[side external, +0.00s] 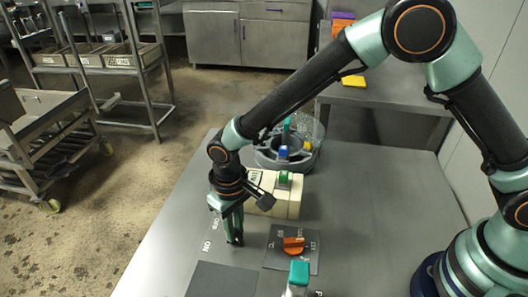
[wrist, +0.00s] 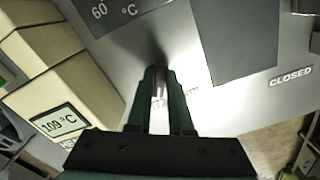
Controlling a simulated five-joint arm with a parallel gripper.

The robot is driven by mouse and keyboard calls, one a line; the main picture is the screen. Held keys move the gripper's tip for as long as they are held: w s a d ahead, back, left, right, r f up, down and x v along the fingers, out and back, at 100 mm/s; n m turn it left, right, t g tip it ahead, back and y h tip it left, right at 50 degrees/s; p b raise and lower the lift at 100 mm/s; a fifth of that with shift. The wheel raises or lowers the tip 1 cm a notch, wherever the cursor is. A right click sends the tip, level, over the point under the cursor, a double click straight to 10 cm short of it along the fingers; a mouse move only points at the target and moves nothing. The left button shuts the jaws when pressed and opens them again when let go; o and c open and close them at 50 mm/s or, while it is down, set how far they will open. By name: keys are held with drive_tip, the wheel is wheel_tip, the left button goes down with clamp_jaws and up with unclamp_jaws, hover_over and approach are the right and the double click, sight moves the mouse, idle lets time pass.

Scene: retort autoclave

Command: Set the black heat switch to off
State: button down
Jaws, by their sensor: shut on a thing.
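My gripper (side external: 235,240) points straight down at the grey bench, with its green fingers close together beside a small plate with white lettering. In the wrist view, my gripper (wrist: 160,78) is shut on a thin upright piece between the fingers, which I take for the black heat switch. The fingers hide most of the switch, so I cannot tell which way it is set.
An orange knob (side external: 292,245) on a dark plate is right of my gripper. A cream box (side external: 286,201) with a green button stands behind; its display (wrist: 59,122) reads 109 °C. A teal-capped part (side external: 299,272) is in front. A grey round rack (side external: 266,158) stands farther back.

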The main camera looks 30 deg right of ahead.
drive_tip(key=c, duration=0.8)
unclamp_jaws()
wheel_tip(320, 180, up, 12)
drive_tip(key=shift+r, duration=0.1)
